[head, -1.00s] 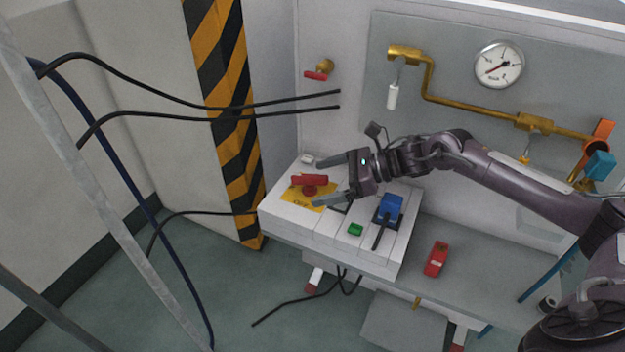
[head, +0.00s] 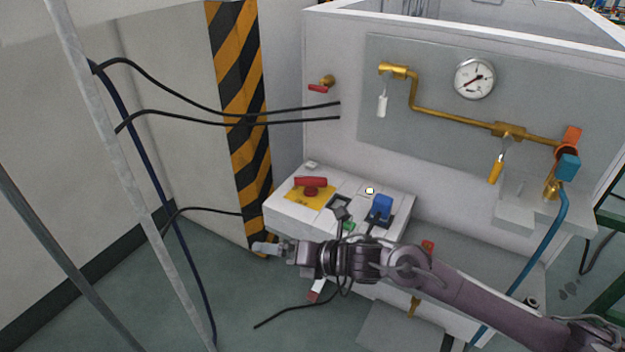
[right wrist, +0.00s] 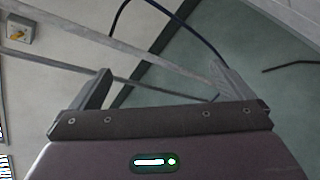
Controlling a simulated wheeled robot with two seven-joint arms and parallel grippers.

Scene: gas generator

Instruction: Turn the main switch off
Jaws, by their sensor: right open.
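The main switch (head: 311,185) is a red rotary handle on a yellow plate, on the left part of the white control box (head: 290,218). Its bar lies roughly crosswise in the head view. My right gripper (head: 268,248) is in front of and below the box's left front edge, apart from the switch. Its fingers point left. In the right wrist view my right gripper (right wrist: 163,85) is open with nothing between its fingers, and floor and wall show beyond. The switch does not show in the right wrist view. My left gripper is not in view.
A blue switch (head: 381,207), a partly hidden green button (head: 349,226) and a small lit button (head: 370,190) sit on the box. Black cables (head: 230,119) hang at left near a striped pillar (head: 240,110). Brass pipes and a gauge (head: 474,79) are on the panel behind.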

